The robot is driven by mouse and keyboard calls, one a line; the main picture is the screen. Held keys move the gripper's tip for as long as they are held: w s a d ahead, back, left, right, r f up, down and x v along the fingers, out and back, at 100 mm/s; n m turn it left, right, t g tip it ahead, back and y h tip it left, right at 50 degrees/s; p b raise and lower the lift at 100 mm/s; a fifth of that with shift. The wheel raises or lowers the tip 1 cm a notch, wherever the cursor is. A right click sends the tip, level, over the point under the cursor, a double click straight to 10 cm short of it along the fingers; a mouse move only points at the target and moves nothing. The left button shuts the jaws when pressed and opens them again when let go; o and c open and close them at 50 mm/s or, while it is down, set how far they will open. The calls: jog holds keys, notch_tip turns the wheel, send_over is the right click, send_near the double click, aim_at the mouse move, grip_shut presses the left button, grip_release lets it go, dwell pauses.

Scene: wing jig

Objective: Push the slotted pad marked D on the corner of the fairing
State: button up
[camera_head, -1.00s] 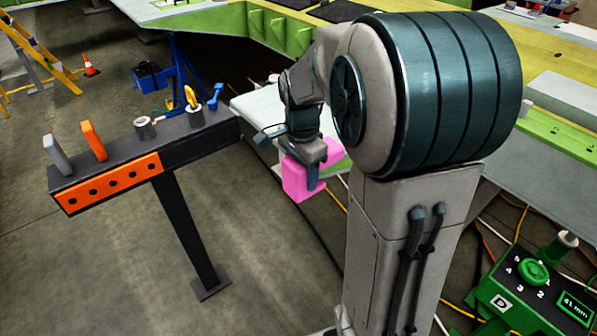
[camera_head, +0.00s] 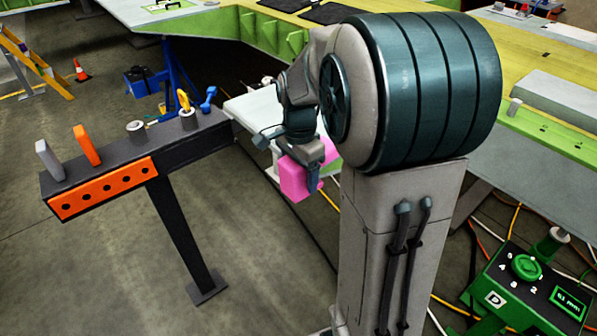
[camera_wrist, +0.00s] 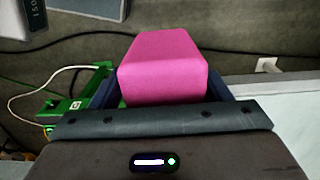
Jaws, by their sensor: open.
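A bright pink block (camera_head: 294,180), which I take to be the pad, is at the near edge of a pale white panel (camera_head: 250,108), likely the fairing. No letter or slot shows on it. In the wrist view the pink block (camera_wrist: 160,68) lies between the dark blue fingers of my gripper (camera_wrist: 165,85). In the head view my gripper (camera_head: 310,165) overlaps the block, and one finger hangs in front of it. The jaws are open. Whether the block touches the panel is hidden.
A dark stand with an orange front plate (camera_head: 105,188) holds several small parts at left. A green box marked D (camera_head: 525,292) with a dial stands at lower right. A large green and yellow wing structure (camera_head: 545,85) fills the back right. Cables cross the floor.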

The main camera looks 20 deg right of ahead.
jog(key=shift+w+d+r, duration=0.2)
jog(key=shift+w+r, duration=0.05)
jog(key=shift+w+r, duration=0.1)
jog(key=shift+r, duration=0.2)
jog(key=r, duration=1.2)
jog(key=shift+s+a+r, duration=0.3)
jog(key=shift+s+r, duration=0.05)
jog(key=shift+r, duration=0.05)
